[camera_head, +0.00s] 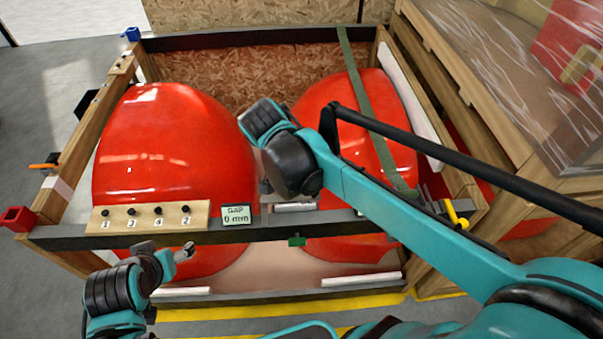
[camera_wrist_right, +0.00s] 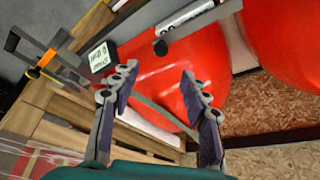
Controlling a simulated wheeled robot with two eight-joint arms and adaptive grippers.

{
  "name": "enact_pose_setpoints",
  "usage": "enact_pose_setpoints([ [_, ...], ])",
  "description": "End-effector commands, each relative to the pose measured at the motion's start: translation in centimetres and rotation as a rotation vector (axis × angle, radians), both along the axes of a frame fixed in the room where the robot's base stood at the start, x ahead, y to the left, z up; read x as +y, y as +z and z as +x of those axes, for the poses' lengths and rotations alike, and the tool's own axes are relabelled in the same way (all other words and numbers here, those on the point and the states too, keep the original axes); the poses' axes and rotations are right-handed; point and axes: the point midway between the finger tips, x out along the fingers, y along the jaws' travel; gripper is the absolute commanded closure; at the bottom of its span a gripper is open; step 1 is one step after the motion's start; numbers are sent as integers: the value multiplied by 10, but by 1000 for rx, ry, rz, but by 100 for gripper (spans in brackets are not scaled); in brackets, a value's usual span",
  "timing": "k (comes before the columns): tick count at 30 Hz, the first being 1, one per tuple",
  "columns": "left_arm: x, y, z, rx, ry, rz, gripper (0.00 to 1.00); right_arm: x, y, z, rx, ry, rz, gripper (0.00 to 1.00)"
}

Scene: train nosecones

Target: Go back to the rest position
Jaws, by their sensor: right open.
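Two glossy red nosecones, the left one (camera_head: 165,150) and the right one (camera_head: 372,120), sit side by side in a wooden crate (camera_head: 140,237). My right arm reaches in from the right over the crate; its wrist hides part of both nosecones, and its fingers are mostly hidden in the head view. In the right wrist view, my right gripper (camera_wrist_right: 157,78) is open, with nothing between its fingers and a red nosecone (camera_wrist_right: 165,95) behind them. My left gripper (camera_head: 184,252) is low at the crate's front left, below the front beam; its finger opening is unclear.
A numbered board with black knobs (camera_head: 150,217) and a gap display (camera_head: 236,214) reading 0 mm sit on the front beam. A green strap (camera_head: 358,90) crosses the right nosecone. A wrapped wooden crate (camera_head: 500,75) stands close on the right. Grey floor (camera_head: 40,100) is open at left.

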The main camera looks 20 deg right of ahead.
Motion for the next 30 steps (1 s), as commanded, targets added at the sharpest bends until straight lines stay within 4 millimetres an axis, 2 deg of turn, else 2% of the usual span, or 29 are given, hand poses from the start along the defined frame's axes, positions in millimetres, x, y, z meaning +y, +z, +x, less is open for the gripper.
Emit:
enact_pose_setpoints([
  [4, 0, 0, 0, 0, 0, 0, 31, 2, 7, -2, 0, 1, 0, 54],
  [20, 0, 0, 0, 0, 0, 0, 31, 1, 6, -4, 1, 16, 4, 54],
  [23, 0, -1, 0, 0, 0, 0, 31, -5, 2, -14, 3, 110, 23, 54],
  [30, 0, -4, 0, 0, 0, 0, 31, -19, -24, -59, -72, 611, 39, 54],
])
